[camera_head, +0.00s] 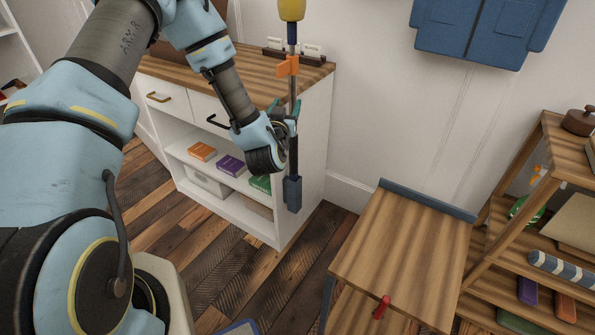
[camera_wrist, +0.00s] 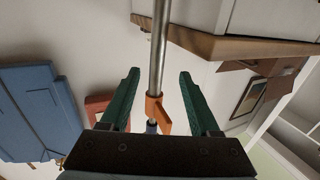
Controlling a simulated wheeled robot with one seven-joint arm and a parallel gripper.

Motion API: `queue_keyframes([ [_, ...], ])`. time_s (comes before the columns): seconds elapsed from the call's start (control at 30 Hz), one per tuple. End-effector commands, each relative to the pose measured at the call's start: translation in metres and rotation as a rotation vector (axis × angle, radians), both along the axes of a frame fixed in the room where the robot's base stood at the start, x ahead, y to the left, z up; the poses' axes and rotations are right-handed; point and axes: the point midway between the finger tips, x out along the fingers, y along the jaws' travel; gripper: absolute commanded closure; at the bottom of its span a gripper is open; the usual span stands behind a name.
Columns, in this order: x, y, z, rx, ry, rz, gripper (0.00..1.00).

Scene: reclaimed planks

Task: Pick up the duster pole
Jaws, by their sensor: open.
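The duster pole (camera_head: 292,90) stands upright beside the right end of the white cabinet in the head view. It has a yellow top (camera_head: 292,9), an orange clip-like part (camera_head: 288,66), a grey metal shaft and a dark blue lower end (camera_head: 292,193). My gripper (camera_head: 287,108) is at the shaft below the orange part. In the wrist view the metal shaft (camera_wrist: 160,45) passes between the two green fingers of my open gripper (camera_wrist: 158,76), with a gap on each side. The gripper's palm hides part of the pole there.
The white cabinet (camera_head: 306,150) with a wooden top is close behind the pole. A small wooden table (camera_head: 400,250) with a red-handled object (camera_head: 382,306) stands right of it. A wooden shelf (camera_head: 490,240) is at the far right. Bare plank floor lies between.

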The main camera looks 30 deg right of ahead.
Motion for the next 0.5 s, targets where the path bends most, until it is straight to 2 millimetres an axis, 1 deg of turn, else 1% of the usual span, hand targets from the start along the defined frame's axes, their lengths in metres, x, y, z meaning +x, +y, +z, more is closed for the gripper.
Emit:
queue_keyframes([
  [0.03, 0.006, -0.005, 0.001, -0.001, 0.0, 0.001, 0.37],
  [0.1, 0.012, -0.009, 0.001, -0.001, 0.001, 0.001, 0.37],
  [0.27, 0.02, -0.016, 0.001, 0.001, 0.002, 0.0, 0.37],
  [0.5, 0.043, -0.04, 0.003, 0.0, 0.001, 0.001, 0.37],
])
